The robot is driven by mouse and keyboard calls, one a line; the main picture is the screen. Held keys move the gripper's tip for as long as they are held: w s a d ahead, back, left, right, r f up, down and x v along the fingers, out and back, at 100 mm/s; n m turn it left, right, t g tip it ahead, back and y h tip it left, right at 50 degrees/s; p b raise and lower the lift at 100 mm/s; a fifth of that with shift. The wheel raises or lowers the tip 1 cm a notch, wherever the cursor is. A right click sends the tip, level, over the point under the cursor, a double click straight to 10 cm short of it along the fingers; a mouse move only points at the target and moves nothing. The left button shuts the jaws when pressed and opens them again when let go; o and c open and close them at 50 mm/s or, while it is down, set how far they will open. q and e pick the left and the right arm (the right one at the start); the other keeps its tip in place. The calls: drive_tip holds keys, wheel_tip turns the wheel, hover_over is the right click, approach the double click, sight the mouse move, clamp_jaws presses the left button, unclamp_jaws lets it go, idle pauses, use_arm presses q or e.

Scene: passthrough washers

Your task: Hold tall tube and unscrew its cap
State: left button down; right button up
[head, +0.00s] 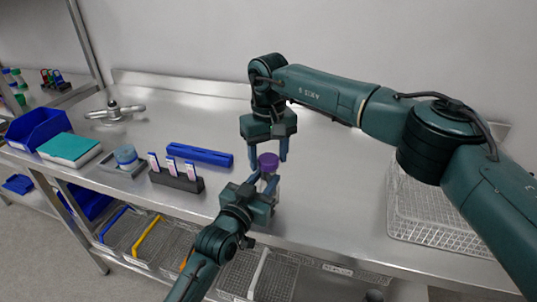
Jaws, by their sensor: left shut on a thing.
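The tall tube (270,182) stands upright near the front edge of the bench, with a purple cap (268,161) on its top. My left gripper (264,183) comes from below and is shut on the tube, under the cap. Its fingers and the cap hide much of the tube. My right gripper (268,153) points down from above, with one finger on either side of the cap's top. Its fingers look apart, and I cannot tell whether they touch the cap.
A dark rack (177,181) with several small tubes stands to the left, before a blue bar (200,155). A wire basket (430,215) is at the right. Further left are a teal-topped box (70,147) and a blue bin (38,127).

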drive_tip(key=shift+o, duration=0.7)
